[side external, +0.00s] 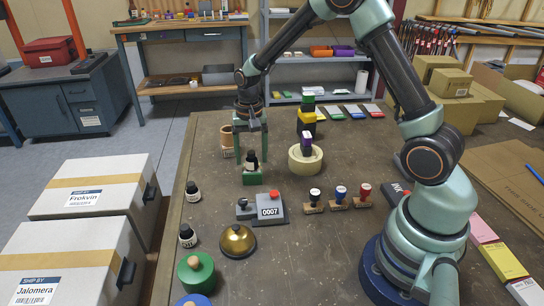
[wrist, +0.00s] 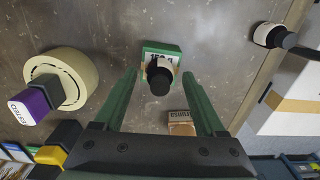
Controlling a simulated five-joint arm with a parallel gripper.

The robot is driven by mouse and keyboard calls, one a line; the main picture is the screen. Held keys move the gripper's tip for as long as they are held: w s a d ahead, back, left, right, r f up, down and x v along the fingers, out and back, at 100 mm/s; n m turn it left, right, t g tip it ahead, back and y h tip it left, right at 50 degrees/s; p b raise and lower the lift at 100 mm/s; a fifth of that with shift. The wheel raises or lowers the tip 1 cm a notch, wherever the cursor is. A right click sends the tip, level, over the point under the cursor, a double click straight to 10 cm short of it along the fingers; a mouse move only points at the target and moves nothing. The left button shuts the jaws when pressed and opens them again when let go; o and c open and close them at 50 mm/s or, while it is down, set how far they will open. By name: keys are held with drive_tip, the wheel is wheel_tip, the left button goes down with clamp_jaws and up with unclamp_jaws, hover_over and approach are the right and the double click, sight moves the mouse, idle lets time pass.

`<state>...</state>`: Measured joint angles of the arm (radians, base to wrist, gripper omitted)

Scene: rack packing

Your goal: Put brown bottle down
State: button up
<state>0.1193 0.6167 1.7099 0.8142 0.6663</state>
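A small dark bottle with a black cap and white label (side external: 252,162) stands upright on a green block (side external: 253,178). In the side view my gripper (side external: 253,138) is above the block at the bottle. The bottle's brown colour is hard to make out.
A roll of tape (side external: 305,160) with a purple stamp stands to the right, a wooden holder (side external: 227,140) just left. Similar bottles (side external: 193,192) stand along the left edge. A grey numbering device (side external: 268,209) and brass bell (side external: 237,241) are in front. Open table lies right of the bell.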

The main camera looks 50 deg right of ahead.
sight(251, 152)
drive_tip(key=shift+r, duration=0.1)
wheel_tip(251, 152, up, 12)
drive_tip(key=s+a+r+n+t, duration=0.2)
drive_tip(key=s+r+n, duration=0.1)
drive_tip(key=s, duration=0.5)
drive_tip(key=s+a+r+n+t, duration=0.3)
drive_tip(key=s+r+n, duration=0.1)
drive_tip(key=s+n, duration=0.2)
drive_tip(key=shift+s+a+t, duration=0.15)
drive_tip(key=shift+s+t, duration=0.15)
drive_tip(key=shift+s, duration=0.55)
drive_tip(key=shift+r, duration=0.1)
idle(0.5)
